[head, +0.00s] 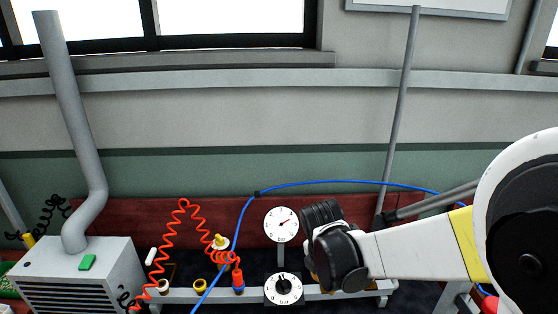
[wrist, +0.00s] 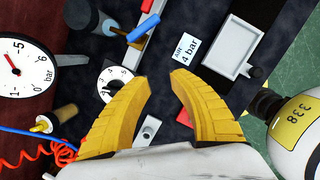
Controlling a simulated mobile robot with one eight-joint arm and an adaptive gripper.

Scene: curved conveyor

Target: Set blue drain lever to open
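A short blue lever (wrist: 143,28) shows near the top of the wrist view. It slants up to the right across a grey rail, and its lower end meets a thin brown stem beside a dark cylinder. I take it for the drain lever; its open or shut setting cannot be read. My gripper (wrist: 162,77) has two yellow fingers spread apart with nothing between them. The lever lies beyond the fingertips, apart from them. In the head view my dark wrist (head: 335,255) is right of the gauge; the fingers and lever are hidden there.
A round gauge (head: 281,224) stands above a white dial (head: 284,289). A red coiled hose (head: 183,205) and a blue hose (head: 330,183) are nearby. A grey tray (wrist: 232,48), an "AIR 4 bar" label (wrist: 185,50) and a yellow-labelled cylinder (wrist: 296,112) lie right.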

